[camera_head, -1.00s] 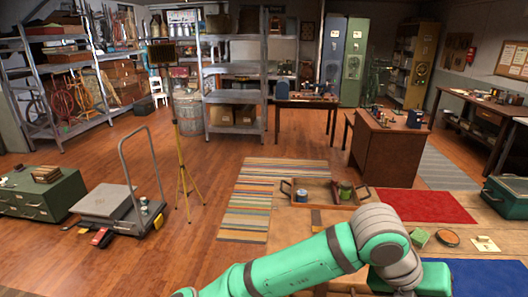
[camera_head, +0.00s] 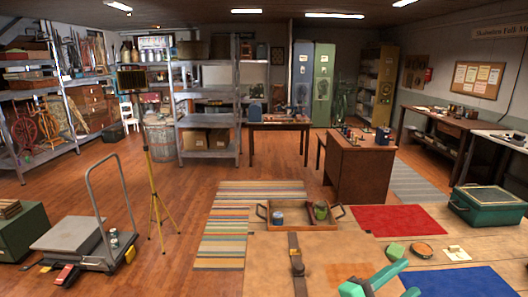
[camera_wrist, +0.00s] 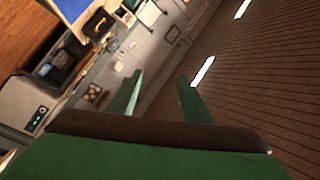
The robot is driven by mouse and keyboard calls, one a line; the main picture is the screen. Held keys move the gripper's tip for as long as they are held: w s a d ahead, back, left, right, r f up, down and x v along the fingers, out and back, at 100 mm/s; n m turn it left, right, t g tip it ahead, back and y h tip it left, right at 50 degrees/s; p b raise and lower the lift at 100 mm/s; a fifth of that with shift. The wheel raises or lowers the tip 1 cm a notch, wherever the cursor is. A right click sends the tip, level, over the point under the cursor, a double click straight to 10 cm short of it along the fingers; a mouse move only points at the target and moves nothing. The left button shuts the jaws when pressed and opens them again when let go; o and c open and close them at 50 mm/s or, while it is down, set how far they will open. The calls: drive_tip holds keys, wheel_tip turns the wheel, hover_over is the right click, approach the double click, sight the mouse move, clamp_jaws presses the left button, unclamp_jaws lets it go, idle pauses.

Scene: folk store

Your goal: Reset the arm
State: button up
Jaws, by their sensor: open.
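My gripper (camera_wrist: 160,77) shows in the wrist view as two green fingers standing apart with nothing between them. Past the fingers are the plank ceiling with strip lights and a tilted part of the room, so the gripper points up and away from the table. In the head view, green parts of my arm show at the bottom right edge, low over the near table; the rest of the arm is out of frame. No object is held.
The near table (camera_head: 270,270) bears a wooden tray (camera_head: 298,231) with a jar (camera_head: 277,218) and green mug (camera_head: 320,211), a red mat (camera_head: 400,219), blue mat (camera_head: 462,283), green block (camera_head: 395,250) and green case (camera_head: 488,208). A tripod (camera_head: 152,170) and trolley (camera_head: 75,235) stand left.

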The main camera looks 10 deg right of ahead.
drive_tip(key=s+a+f+n+t+y, duration=0.3)
drive_tip(key=a+f+n+t+y, duration=0.85)
drive_tip(key=a+f+n, duration=0.85)
drive_tip(key=s+a+f+n+g+y, duration=0.1)
drive_tip(key=s+a+f+n+y, duration=0.1)
drive_tip(key=s+a, duration=0.6)
drive_tip(key=s+a+f+n+g+y, duration=0.1)
drive_tip(key=s+a+f+y, duration=0.3)
drive_tip(key=s, duration=1.2)
drive_tip(key=shift+s+a+f+n+g, duration=0.15)
drive_tip(key=shift+a+f+n+g, duration=0.2)
drive_tip(key=shift+a+f+n, duration=1.35)
drive_tip(key=shift+s+a+r+m, duration=0.1)
drive_tip(key=shift+a+r+m, duration=0.3)
drive_tip(key=shift+m, duration=0.4)
